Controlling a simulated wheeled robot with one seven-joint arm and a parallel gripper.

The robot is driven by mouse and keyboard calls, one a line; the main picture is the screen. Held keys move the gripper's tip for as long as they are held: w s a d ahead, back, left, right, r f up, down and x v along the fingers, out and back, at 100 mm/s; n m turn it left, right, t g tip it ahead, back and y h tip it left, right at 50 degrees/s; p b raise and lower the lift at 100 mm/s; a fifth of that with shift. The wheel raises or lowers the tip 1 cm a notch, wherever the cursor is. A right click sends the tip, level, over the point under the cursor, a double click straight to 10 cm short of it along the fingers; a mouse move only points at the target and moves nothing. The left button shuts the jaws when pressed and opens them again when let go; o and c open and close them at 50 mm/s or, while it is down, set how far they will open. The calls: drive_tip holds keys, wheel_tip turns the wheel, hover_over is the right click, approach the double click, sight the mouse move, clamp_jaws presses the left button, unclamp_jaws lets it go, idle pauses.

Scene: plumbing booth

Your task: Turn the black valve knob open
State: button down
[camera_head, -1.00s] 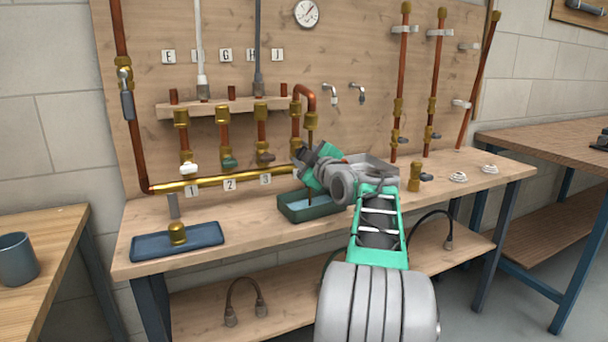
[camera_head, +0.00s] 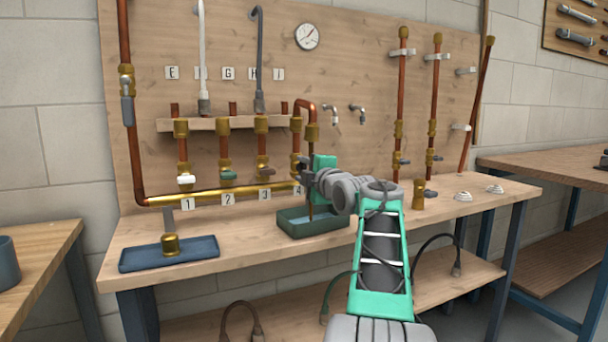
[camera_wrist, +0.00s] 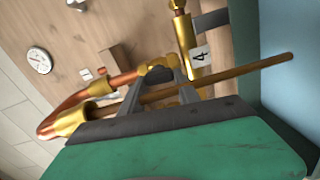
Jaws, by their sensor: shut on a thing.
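My gripper (camera_head: 304,172) is at the fourth valve of the pipe board, just above the number 4 label (camera_head: 298,189). In the wrist view my gripper (camera_wrist: 168,82) has its grey fingers closed around a small dark piece, the black valve knob (camera_wrist: 158,73). The knob is mostly hidden between the fingers, so its exact angle cannot be told. In the head view my gripper covers it. The brass fitting of that valve (camera_wrist: 184,32) and the label 4 (camera_wrist: 200,57) show beside the fingers.
A thin brass outlet pipe (camera_wrist: 245,75) crosses close in front of my fingers and runs down to a green water tray (camera_head: 318,226). A blue tray (camera_head: 140,260) holds a brass fitting.

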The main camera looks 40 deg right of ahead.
idle(0.3)
drive_tip(key=c, duration=0.9)
unclamp_jaws()
drive_tip(key=shift+p+v, duration=0.55)
drive_tip(key=shift+v, duration=3.4)
